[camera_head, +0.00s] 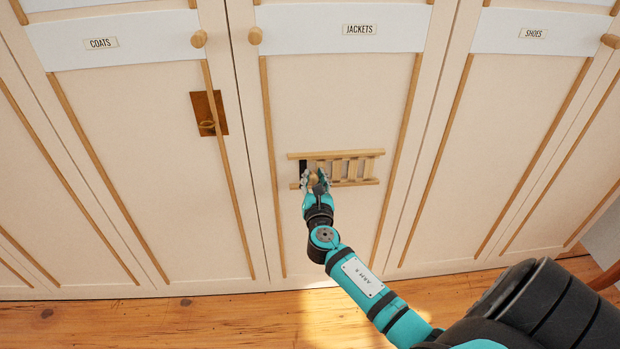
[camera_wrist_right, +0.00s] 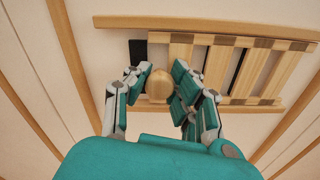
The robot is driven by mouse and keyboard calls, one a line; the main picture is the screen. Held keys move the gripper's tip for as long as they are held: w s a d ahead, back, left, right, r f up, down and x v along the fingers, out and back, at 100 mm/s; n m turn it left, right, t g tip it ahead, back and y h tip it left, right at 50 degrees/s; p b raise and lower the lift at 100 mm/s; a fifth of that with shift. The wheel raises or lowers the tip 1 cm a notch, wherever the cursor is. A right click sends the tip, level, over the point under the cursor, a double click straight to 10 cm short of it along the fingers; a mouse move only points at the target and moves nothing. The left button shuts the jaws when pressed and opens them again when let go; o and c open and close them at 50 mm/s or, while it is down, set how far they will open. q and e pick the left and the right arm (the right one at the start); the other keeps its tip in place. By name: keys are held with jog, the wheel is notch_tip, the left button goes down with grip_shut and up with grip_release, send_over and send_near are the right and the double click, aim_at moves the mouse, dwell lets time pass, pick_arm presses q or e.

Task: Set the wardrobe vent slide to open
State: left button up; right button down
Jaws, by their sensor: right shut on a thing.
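The wooden vent slide (camera_head: 354,167) sits between two rails on the jackets door (camera_head: 338,105). Its slats also show in the right wrist view (camera_wrist_right: 214,70). Dark openings show at the left end of the vent and, narrowly, between some slats. A round wooden knob (camera_wrist_right: 159,86) is at the slide's left part. My right gripper (camera_head: 316,178) is shut on this knob, with a finger on each side of it in the wrist view. The gripper hides part of the slide's left end in the head view. My left gripper is not in view.
The coats door (camera_head: 120,130) at the left bears a brown plate with a ring (camera_head: 208,114). The shoes door (camera_head: 510,120) stands at the right. Round door knobs (camera_head: 255,36) stick out near the top. The wooden floor (camera_head: 130,320) in front looks clear.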

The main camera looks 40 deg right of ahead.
jog(key=c, duration=1.1)
grip_release()
jog(key=shift+o, duration=0.2)
jog(key=v, duration=1.2)
